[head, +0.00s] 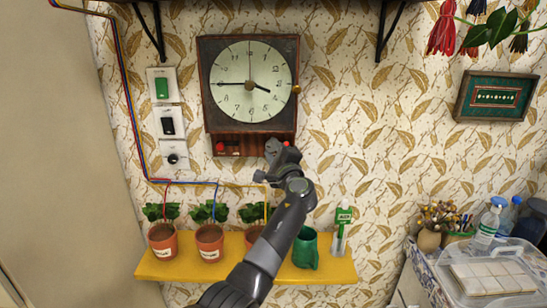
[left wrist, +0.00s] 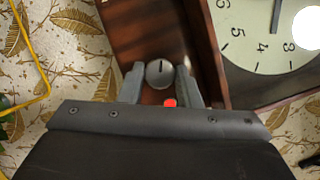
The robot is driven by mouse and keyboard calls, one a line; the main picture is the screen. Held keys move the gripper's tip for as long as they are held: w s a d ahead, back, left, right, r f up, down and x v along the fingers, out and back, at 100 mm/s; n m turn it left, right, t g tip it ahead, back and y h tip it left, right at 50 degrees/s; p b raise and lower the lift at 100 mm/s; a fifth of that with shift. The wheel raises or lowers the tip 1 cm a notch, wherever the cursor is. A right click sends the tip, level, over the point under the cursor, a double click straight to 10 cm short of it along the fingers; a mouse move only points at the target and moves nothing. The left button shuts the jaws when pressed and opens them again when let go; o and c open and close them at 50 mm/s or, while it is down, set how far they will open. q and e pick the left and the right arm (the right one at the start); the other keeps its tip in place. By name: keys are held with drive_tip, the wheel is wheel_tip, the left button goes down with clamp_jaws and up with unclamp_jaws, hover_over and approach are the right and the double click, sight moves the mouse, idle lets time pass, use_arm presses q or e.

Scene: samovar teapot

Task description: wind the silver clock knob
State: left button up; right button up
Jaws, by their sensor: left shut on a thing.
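The wall clock (head: 206,90) has a dark wooden case and a pale round face. Its lower panel carries red buttons (head: 220,147) at the left. The silver clock knob (left wrist: 159,74) is round with a dark line on its face and shows in the left wrist view, between my fingers. My left gripper (head: 277,147) is at the lower right of the clock's panel, shut on the knob; it also shows in the left wrist view (left wrist: 160,85). A red button (left wrist: 170,103) sits beside the knob. In the head view my gripper hides the knob. My right gripper is not in view.
Switches (head: 162,85) are on the wall left of the clock. Below, a yellow shelf (head: 190,270) holds potted plants (head: 209,243), a green cup (head: 306,248) and a bottle (head: 339,243). A coloured cable runs above the pots. A framed picture (head: 496,96) hangs at right.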

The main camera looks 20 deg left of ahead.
use_arm(q)
drive_tip(key=m+t, duration=0.1)
drive_tip(key=m, duration=0.1)
drive_tip(key=m+b, duration=0.1)
drive_tip(key=m, duration=0.1)
drive_tip(key=shift+a+f+t+h, duration=0.2)
drive_tip(key=shift+t+h, duration=0.1)
drive_tip(key=shift+t, duration=0.1)
drive_tip(key=m+t+h, duration=0.1)
drive_tip(key=m, duration=0.4)
drive_tip(key=m+t+h, duration=0.1)
drive_tip(key=m, duration=0.1)
drive_tip(key=shift+r+m+t, duration=0.15)
drive_tip(key=shift+m+t, duration=0.15)
drive_tip(key=shift+a+m+t+h+p, duration=0.1)
drive_tip(key=shift+m+t+h+p, duration=0.2)
drive_tip(key=shift+m+h, duration=0.75)
drive_tip(key=shift+m+t+h+p, duration=0.15)
drive_tip(key=shift+m+t+h, duration=0.25)
drive_tip(key=shift+m, duration=1.25)
drive_tip(key=shift+r, duration=0.1)
drive_tip(key=o, duration=1)
drive_tip(key=shift+f, duration=0.2)
